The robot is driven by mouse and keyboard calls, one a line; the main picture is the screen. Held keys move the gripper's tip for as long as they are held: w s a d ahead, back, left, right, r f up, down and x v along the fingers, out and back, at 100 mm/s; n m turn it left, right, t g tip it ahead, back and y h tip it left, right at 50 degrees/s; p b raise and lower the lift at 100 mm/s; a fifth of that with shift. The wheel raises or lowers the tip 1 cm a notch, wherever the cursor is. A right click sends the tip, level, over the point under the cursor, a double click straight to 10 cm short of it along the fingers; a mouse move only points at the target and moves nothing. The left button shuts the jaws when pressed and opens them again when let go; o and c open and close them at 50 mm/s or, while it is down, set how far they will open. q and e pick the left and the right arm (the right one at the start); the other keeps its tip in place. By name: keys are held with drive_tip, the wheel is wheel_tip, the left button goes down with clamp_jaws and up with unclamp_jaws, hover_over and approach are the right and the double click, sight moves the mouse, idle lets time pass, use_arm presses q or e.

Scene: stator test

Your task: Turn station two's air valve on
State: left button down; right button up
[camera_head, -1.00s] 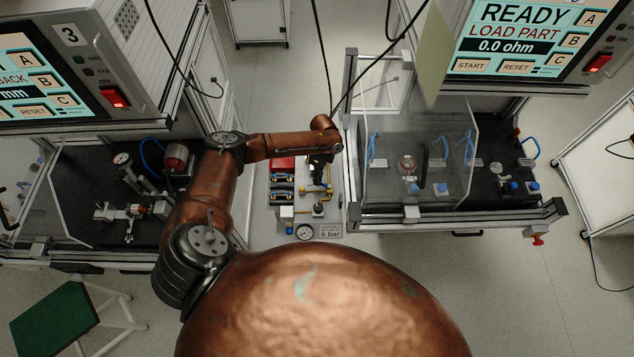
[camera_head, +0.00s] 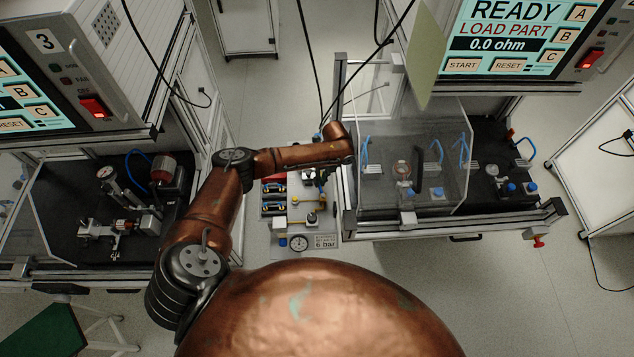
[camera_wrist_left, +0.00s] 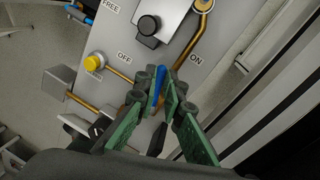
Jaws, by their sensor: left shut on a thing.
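The air panel (camera_head: 285,225) stands between the two benches, with a pressure gauge and a "6 bar" label. In the left wrist view, a blue valve lever (camera_wrist_left: 155,88) lies between the printed words OFF and ON on the grey panel. My left gripper (camera_wrist_left: 162,82) is shut on this lever, its green-padded fingers on either side. The fingers and the wrist hide part of the valve body. In the head view my left gripper (camera_head: 318,178) is small and dark, low over the panel under my copper forearm. My right gripper is not in view.
A yellow button (camera_wrist_left: 96,62), a black knob (camera_wrist_left: 149,25) and brass pipes surround the lever. The right bench (camera_head: 400,230) has a clear guard (camera_head: 440,150) close to my forearm. The station 3 bench (camera_head: 50,215) is at left. Black cables hang near my wrist.

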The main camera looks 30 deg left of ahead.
use_arm(q)
drive_tip(key=shift+w+d+m, duration=0.2)
drive_tip(key=shift+d+m, duration=0.1)
drive_tip(key=shift+m, duration=0.4)
drive_tip(key=shift+w+d+m, duration=0.15)
drive_tip(key=shift+d+m, duration=0.15)
drive_tip(key=shift+m, duration=0.4)
drive_tip(key=shift+t, duration=0.3)
drive_tip(key=c, duration=2)
unclamp_jaws()
